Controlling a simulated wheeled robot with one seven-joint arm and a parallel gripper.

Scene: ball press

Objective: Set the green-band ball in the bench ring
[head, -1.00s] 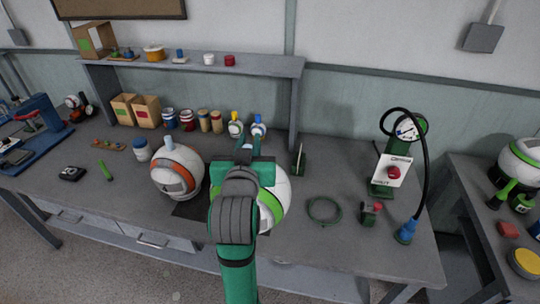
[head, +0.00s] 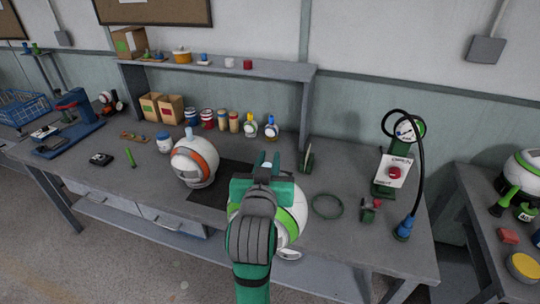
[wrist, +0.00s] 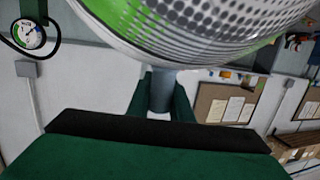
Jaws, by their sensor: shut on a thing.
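The green-band ball (head: 293,214), white with a green stripe, is partly hidden behind my arm in the head view. In the wrist view the ball (wrist: 215,30) fills the top, with a dotted grey area. My gripper (head: 268,168) is shut on the ball's grey stem, which shows between the green fingers in the wrist view (wrist: 160,92). The ball is at the bench's front edge, right of the dark mat (head: 208,196). The thin green bench ring (head: 327,206) lies empty on the bench, right of the ball.
Right of the ring are a small red-knobbed green block (head: 369,209) and a gauge stand (head: 393,173) with a black hose. A thin upright green piece (head: 306,159) stands behind the ring.

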